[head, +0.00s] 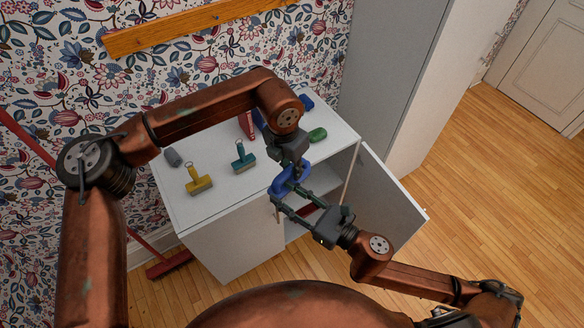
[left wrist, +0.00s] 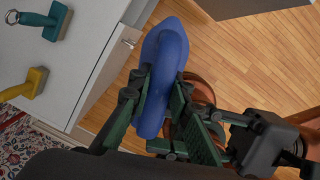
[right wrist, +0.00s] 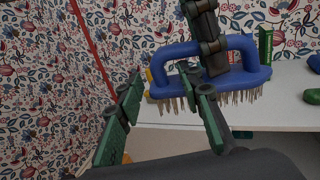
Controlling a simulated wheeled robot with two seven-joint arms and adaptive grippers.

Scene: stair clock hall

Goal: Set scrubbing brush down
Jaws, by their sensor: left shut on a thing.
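The blue scrubbing brush (head: 279,186) is in the air in front of the white cabinet, by its front edge. My left gripper (head: 290,172) is shut on it from above; the left wrist view shows the blue handle (left wrist: 165,82) between the fingers (left wrist: 158,90). In the right wrist view the brush (right wrist: 235,84) hangs level, with pale bristles pointing down. My right gripper (right wrist: 168,88) is open, its fingers apart and close in front of the brush; it also shows in the head view (head: 278,198). I cannot tell whether a right finger touches the brush.
The cabinet top (head: 215,207) holds a yellow brush (head: 198,182), a teal brush (head: 244,158), a grey cylinder (head: 172,157), a green object (head: 317,135) and a blue one (head: 305,102). Its front is clear. The cabinet door (head: 390,205) stands open. A red broom (head: 168,265) leans at left.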

